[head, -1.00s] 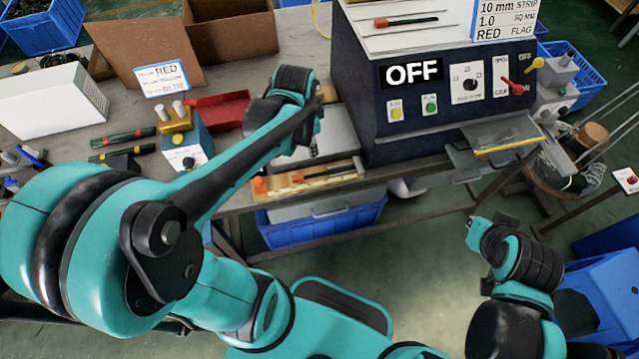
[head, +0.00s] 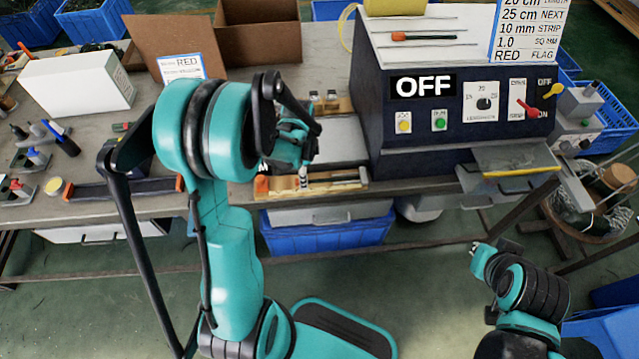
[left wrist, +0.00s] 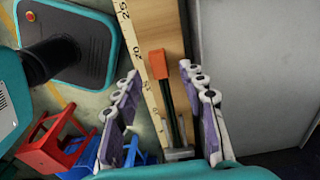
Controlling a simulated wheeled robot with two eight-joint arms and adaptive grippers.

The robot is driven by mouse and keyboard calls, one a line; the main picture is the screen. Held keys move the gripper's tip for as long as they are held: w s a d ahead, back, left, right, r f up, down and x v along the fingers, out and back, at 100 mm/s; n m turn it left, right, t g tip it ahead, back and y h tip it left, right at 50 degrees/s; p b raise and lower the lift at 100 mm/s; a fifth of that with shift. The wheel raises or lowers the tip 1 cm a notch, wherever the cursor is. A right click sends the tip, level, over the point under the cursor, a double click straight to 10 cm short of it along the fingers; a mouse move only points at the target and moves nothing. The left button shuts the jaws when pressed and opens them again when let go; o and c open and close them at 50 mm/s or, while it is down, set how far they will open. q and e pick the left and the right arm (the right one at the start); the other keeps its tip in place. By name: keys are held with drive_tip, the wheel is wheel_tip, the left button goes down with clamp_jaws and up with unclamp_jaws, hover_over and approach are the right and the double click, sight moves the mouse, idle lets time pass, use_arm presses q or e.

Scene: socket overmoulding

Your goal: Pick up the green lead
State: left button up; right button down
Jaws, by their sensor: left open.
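A dark, greenish lead (left wrist: 168,103) with an orange end (left wrist: 159,64) lies on a wooden board with a measuring scale (left wrist: 136,42) in the left wrist view. In the head view the board (head: 346,187) lies along the table's front edge, with an orange end (head: 262,184) at its left. My left gripper (left wrist: 160,75) is open, with one finger on each side of the lead and nothing visibly held. It also shows above the board in the head view (head: 303,180), partly hidden by my arm. My right gripper (head: 478,246) is low at the right, away from the table; its jaws are unclear.
A dark machine (head: 440,120) marked OFF stands right of the board. An orange-ended lead (head: 411,37) lies on its top. A blue bin (head: 325,238) sits below the table. A white box (head: 75,83) and cardboard boxes (head: 258,30) stand at the back left.

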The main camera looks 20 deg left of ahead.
use_arm(q)
drive_tip(key=shift+f, duration=0.85)
drive_tip(key=shift+r, duration=0.15)
drive_tip(key=shift+c, duration=0.6)
clamp_jaws()
use_arm(e)
drive_tip(key=shift+f, duration=0.35)
